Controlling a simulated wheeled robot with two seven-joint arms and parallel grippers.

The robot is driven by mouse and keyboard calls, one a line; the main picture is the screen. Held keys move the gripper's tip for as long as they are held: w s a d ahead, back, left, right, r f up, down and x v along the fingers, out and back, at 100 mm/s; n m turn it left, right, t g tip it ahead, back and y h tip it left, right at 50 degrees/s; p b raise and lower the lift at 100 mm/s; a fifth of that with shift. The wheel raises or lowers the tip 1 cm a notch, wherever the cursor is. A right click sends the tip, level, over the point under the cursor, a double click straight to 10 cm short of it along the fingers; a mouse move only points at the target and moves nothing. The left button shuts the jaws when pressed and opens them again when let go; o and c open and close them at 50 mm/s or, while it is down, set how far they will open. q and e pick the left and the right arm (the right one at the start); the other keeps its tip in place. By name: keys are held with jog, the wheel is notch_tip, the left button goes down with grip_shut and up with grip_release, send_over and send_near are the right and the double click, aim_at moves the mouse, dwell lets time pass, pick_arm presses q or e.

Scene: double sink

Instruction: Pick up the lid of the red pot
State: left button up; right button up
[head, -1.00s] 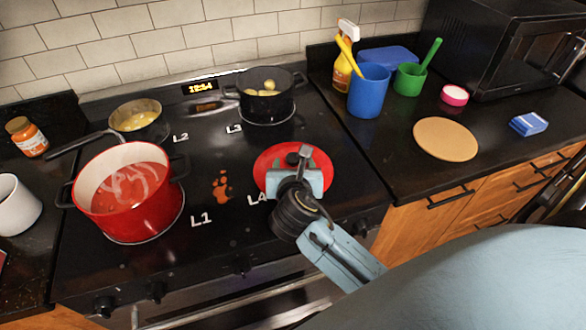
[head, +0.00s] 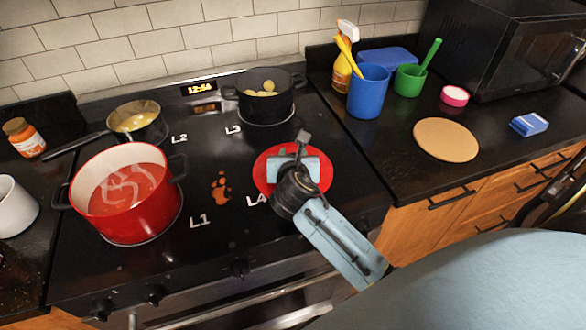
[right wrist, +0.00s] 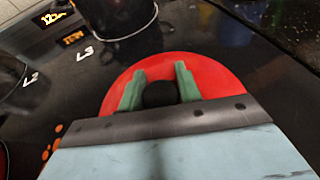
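The red lid (head: 262,177) lies flat on the stove at the L4 burner spot, with a dark round knob (right wrist: 160,94) at its middle. My right gripper (head: 303,160) is over the lid. In the right wrist view its two green fingers (right wrist: 160,84) stand on either side of the knob, close to it; they look open, and I cannot tell whether they touch it. The gripper body hides the near part of the lid. The red pot (head: 138,213) stands uncovered at L1 with reddish liquid inside. My left gripper is not in view.
A black pot (head: 266,108) stands at L3 behind the lid, and a small pan (head: 140,137) at L2. The right counter holds a blue cup (head: 368,92), a green cup (head: 408,81) and a round tan board (head: 446,140). The stovetop between red pot and lid is clear.

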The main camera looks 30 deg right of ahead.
jog(key=c, duration=0.5)
jog(key=shift+c, duration=0.2)
